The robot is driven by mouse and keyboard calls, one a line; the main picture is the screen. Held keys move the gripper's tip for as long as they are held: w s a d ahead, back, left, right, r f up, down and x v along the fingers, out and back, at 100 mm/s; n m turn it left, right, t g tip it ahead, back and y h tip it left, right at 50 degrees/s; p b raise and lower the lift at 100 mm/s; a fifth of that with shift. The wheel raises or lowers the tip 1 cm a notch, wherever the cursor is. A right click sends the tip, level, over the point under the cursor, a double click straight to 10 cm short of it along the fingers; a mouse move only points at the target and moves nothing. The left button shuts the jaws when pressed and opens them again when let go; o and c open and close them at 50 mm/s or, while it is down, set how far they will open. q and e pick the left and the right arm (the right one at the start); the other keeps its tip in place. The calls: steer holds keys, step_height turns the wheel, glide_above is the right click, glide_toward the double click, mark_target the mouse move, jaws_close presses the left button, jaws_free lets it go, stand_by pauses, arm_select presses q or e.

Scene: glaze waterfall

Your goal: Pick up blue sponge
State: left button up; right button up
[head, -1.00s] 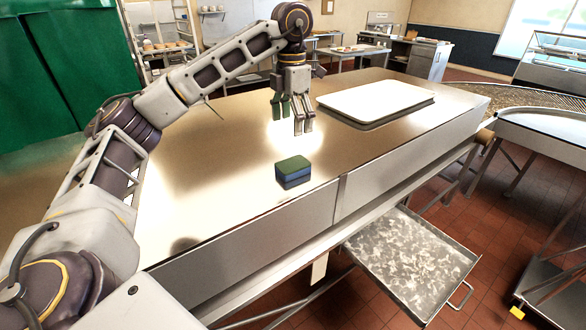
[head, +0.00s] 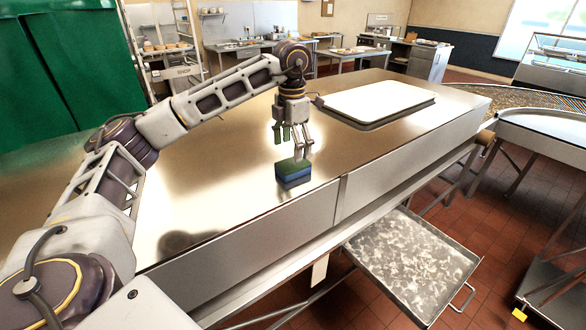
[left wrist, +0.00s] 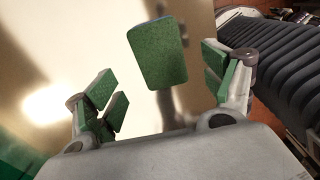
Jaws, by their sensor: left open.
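The blue sponge (head: 294,179) has a green top and lies flat on the steel table near its front edge. My left gripper (head: 293,152) is open, with its fingers pointing down just above the sponge. In the left wrist view the sponge's green face (left wrist: 156,55) lies between and beyond the two spread fingers of my left gripper (left wrist: 165,92), and I see no contact. The fingertips carry green pads. My right gripper is not in view.
The steel table (head: 215,180) is mostly bare. A white-topped tray (head: 375,98) lies on it, behind and to the right of the gripper. A metal tray (head: 415,255) sticks out below the table's front edge.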

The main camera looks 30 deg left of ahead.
mark_target(293, 163)
arm_select(q)
steer(key=shift+f, duration=0.6)
steer(key=shift+w+d+f+p, duration=0.1)
steer(key=shift+f+p, duration=0.45)
steer(key=shift+f, duration=1.95)
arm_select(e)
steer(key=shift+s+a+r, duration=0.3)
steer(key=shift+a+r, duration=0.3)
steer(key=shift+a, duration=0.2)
arm_select(q)
steer(key=shift+c, duration=0.5)
steer(key=c, duration=0.7)
